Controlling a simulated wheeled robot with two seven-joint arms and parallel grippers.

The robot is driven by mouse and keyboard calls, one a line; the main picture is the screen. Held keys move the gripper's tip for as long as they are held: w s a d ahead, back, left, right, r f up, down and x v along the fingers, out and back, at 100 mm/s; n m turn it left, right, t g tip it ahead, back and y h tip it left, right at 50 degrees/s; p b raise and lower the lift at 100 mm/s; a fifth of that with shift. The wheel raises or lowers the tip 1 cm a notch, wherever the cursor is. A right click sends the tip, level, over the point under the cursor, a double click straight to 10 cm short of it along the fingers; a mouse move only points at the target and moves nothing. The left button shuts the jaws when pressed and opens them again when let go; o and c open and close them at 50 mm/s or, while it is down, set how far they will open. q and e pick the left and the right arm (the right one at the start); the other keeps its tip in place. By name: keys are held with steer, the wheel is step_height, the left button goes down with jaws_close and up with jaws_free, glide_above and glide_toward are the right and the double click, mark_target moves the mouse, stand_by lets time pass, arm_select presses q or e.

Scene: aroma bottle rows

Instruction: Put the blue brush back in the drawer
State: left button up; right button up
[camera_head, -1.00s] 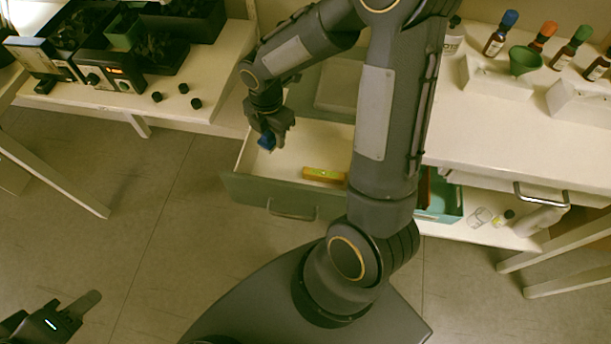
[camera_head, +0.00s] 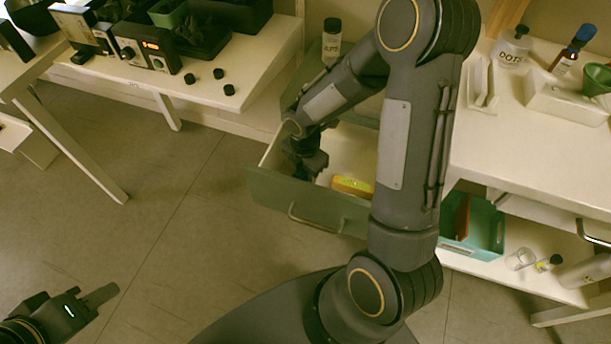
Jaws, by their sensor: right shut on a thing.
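The drawer (camera_head: 290,203) with a grey-green front and white inside stands pulled out below the counter. My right gripper (camera_head: 314,168) points down at the drawer's left part, its fingers below or near the rim level. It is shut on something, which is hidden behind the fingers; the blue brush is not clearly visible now. A yellow block-like thing (camera_head: 352,186) lies in the drawer, to the right of my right gripper. My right forearm covers the drawer's right part. My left gripper (camera_head: 104,296) is low at the left over the floor, apart from everything; its finger gap is not clear.
A turquoise bin (camera_head: 486,226) stands on the low shelf at right, with a fallen glass (camera_head: 520,259) beside it. A labelled bottle (camera_head: 332,42) stands behind my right arm. Dark devices (camera_head: 145,45) and small black caps fill the left bench. The floor at left is clear.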

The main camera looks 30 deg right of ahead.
arm_select(q)
steer(key=shift+f, duration=0.25)
arm_select(e)
steer(key=shift+f, duration=0.65)
steer(key=shift+f, duration=0.2)
steer(key=o, duration=1)
steer(key=shift+c, duration=0.2)
arm_select(q)
steer(key=shift+f, duration=0.1)
arm_select(e)
steer(key=shift+r, duration=0.1)
